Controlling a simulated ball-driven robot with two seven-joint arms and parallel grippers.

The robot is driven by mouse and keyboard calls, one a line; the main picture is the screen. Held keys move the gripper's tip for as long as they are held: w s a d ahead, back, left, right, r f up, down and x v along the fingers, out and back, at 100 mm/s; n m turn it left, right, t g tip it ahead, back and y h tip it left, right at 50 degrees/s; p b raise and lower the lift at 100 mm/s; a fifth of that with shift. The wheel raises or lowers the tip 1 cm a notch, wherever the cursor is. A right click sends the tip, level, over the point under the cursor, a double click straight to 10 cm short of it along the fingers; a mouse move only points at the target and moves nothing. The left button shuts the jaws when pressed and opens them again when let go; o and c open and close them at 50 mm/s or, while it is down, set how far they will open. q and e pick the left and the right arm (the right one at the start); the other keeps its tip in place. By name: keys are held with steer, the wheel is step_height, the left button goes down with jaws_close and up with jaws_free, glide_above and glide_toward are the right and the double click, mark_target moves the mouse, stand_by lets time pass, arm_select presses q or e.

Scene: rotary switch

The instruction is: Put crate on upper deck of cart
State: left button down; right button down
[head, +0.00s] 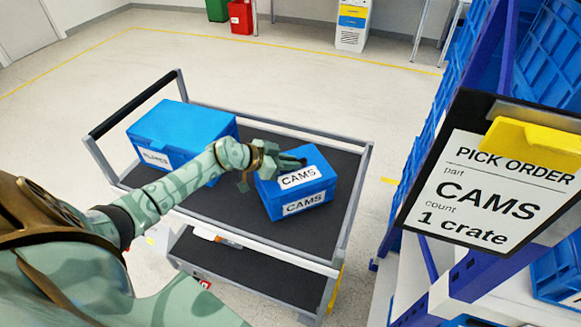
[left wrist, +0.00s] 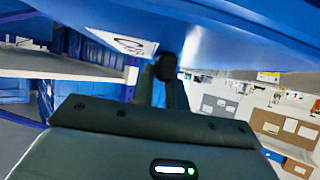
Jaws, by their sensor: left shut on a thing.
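A blue crate with white CAMS labels (head: 312,196) is on or just above the dark upper deck of the cart (head: 215,207), towards its right end. It sits at a slant to the cart's edges; I cannot tell whether its base touches the deck. My left gripper (head: 292,162) is at the crate's upper left edge, shut on it. In the left wrist view the blue crate (left wrist: 215,35) fills the top, with the dark fingers (left wrist: 167,72) against it. My right gripper is not in view.
A larger blue crate (head: 170,130) stands at the left on the upper deck. The cart has a lower deck (head: 250,270) and a raised grey rail. A pick order card (head: 490,190) reading CAMS, 1 crate hangs at the right, before blue racks.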

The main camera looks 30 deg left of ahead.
arm_select(q)
steer(key=shift+f, duration=0.1)
steer(key=c, duration=1.8)
jaws_free()
steer(key=shift+f, duration=0.2)
steer(key=o, duration=0.4)
steer(key=shift+r, duration=0.2)
steer(key=p+v, duration=0.3)
steer(key=v, duration=0.9)
steer(key=shift+p, duration=0.35)
steer(key=shift+f, duration=0.1)
